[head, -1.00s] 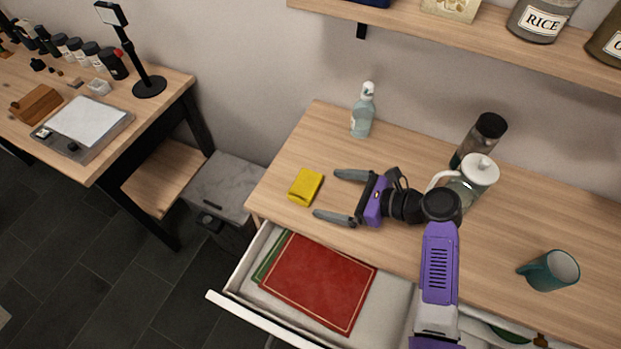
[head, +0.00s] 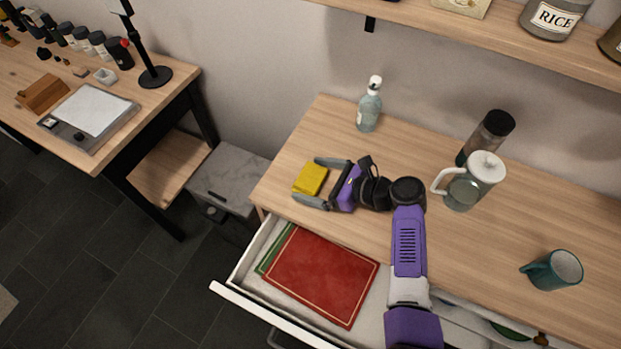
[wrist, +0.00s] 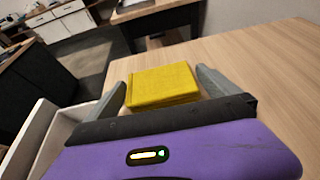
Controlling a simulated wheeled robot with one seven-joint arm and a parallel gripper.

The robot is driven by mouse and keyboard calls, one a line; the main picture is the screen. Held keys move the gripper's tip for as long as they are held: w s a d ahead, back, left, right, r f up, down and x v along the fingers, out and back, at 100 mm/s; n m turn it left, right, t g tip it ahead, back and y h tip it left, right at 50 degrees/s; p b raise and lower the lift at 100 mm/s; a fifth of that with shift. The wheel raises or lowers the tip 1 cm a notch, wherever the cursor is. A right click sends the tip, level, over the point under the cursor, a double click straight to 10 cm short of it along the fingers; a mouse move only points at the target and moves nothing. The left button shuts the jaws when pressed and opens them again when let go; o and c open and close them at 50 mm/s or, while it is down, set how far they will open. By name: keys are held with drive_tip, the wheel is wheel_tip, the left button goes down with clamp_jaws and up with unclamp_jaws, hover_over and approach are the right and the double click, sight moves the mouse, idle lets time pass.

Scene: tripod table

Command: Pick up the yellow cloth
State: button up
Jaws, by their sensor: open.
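The yellow cloth (head: 311,179) is a small folded block lying on the wooden table near its left edge. In the wrist view the cloth (wrist: 162,85) lies between my two grey fingers. My gripper (head: 312,182) is open, low over the table, with one finger on the far side of the cloth and one on the near side. The wrist view also shows my gripper (wrist: 160,88) with its fingers apart around the cloth. I cannot tell whether either finger touches it.
An open drawer (head: 240,288) with a red book (head: 322,279) sits below the table's front edge. A spray bottle (head: 369,106) stands behind the cloth. A glass pitcher (head: 463,188), a dark-capped bottle (head: 487,137) and a teal mug (head: 553,270) stand to the right.

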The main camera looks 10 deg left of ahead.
drive_tip(key=c, duration=1.1)
drive_tip(key=shift+r, duration=0.1)
